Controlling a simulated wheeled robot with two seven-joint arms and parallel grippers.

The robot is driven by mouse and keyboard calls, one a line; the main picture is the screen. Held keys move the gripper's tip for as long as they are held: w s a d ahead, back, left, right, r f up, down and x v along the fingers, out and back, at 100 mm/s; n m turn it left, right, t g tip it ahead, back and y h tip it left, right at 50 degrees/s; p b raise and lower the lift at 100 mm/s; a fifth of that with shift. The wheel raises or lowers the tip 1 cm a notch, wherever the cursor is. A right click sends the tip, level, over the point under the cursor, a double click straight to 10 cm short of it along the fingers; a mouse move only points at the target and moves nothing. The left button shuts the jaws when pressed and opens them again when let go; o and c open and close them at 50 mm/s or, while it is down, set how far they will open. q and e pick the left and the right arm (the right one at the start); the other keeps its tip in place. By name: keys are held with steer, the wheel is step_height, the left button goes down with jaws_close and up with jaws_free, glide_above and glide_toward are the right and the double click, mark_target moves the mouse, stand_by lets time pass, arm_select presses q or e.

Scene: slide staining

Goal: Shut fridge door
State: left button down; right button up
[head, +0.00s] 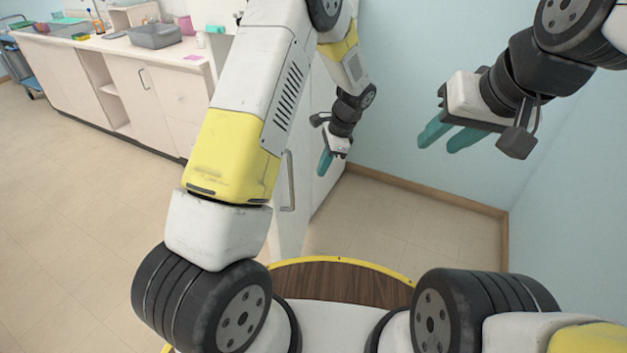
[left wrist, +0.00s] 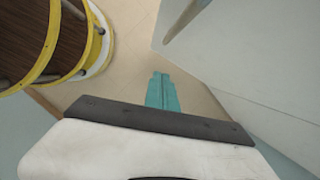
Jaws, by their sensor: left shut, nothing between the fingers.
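The white fridge door (head: 289,225) with its long vertical handle (head: 289,180) stands just right of my left forearm, which hides much of the fridge. A pale panel and a handle bar (left wrist: 184,20) also show in the left wrist view. I cannot tell how far the door stands open. My left gripper (head: 324,172) is beside the white panel, to the right of the handle and not on it; its teal fingers are together and empty, as in the left wrist view (left wrist: 161,90). My right gripper (head: 436,147) is open and empty, in the air farther right.
A white counter (head: 95,50) with a grey basin (head: 155,36) and small items runs along the back left. Blue walls (head: 420,60) close off the right corner. The tiled floor (head: 70,220) is clear at the left, with a smaller free patch in the corner.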

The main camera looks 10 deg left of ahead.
mark_target(291, 199)
arm_select(q)
steer(key=a+f+m, duration=0.1)
steer(key=a+f, duration=0.5)
steer(key=f, duration=0.8)
steer(key=shift+s+a+y, duration=0.2)
steer(key=shift+s+y, duration=0.15)
steer(key=shift+y, duration=0.05)
